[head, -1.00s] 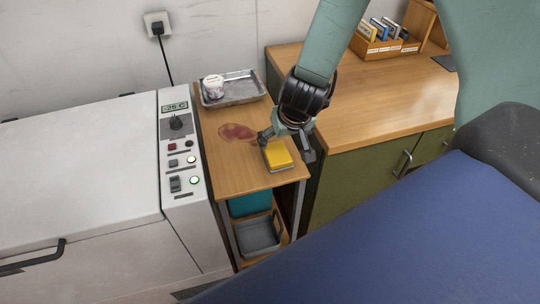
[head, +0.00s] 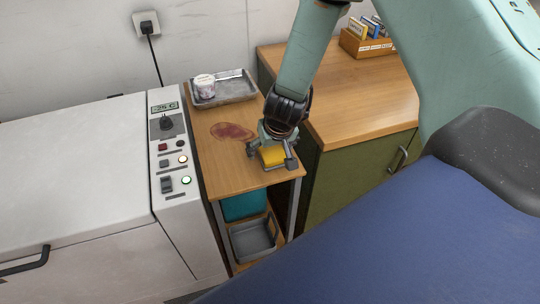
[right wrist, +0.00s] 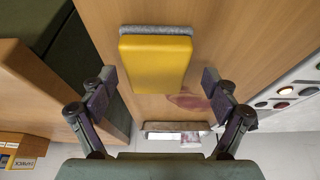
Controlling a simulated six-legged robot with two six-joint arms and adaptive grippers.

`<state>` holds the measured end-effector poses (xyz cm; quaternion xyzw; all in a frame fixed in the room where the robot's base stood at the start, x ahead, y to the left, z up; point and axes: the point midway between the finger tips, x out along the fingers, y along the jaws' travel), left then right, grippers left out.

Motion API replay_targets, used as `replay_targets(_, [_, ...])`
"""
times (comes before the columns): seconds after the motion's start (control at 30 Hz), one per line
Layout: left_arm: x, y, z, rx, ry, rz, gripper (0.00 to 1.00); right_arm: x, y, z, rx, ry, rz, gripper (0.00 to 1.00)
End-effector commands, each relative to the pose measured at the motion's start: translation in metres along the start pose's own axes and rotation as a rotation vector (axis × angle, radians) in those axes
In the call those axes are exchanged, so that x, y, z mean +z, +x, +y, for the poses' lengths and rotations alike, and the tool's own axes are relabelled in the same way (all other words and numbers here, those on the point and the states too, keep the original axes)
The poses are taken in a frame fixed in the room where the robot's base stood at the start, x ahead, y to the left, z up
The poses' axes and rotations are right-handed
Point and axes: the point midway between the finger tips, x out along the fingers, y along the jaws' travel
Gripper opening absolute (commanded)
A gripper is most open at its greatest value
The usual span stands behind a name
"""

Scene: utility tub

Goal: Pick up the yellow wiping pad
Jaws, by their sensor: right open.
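The yellow wiping pad (head: 273,156) with a grey underside lies on the small wooden side table (head: 226,180), near its front right. My right gripper (head: 270,160) is over the pad with its fingers apart. In the right wrist view the pad (right wrist: 157,62) sits ahead of the open right gripper (right wrist: 161,92), centred between the two fingers, with nothing held. Whether the fingertips are level with the pad is hard to tell. My left gripper is not in view.
A reddish stain (head: 232,131) marks the table behind the pad. A metal tray (head: 232,90) with a white tub (head: 204,86) stands at the back. A white freezer (head: 70,170) is at left, a green cabinet (head: 345,175) at right. A grey bin (head: 253,240) sits on the lower shelf.

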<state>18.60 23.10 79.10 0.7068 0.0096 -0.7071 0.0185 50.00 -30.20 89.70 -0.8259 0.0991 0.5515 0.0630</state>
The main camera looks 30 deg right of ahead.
Motion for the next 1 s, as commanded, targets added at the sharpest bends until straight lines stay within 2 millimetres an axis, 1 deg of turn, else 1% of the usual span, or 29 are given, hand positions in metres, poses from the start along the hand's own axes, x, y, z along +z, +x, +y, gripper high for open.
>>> replay_targets(0.1, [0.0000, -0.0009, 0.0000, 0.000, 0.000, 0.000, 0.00, -0.0003, -0.0008, 0.0001, 0.000, 0.000, 0.000, 0.88])
replay_targets(0.13, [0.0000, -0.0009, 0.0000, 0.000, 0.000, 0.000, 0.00, -0.0003, -0.0009, 0.0001, 0.000, 0.001, 0.000, 0.86])
replay_targets(0.8, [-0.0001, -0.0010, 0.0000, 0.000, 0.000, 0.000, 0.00, -0.0002, -0.0010, 0.0001, 0.000, 0.001, 0.000, 0.29])
replay_targets(1.0, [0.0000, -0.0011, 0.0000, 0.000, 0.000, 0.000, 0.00, -0.0004, -0.0011, 0.0001, 0.000, 0.001, 0.000, 0.29])
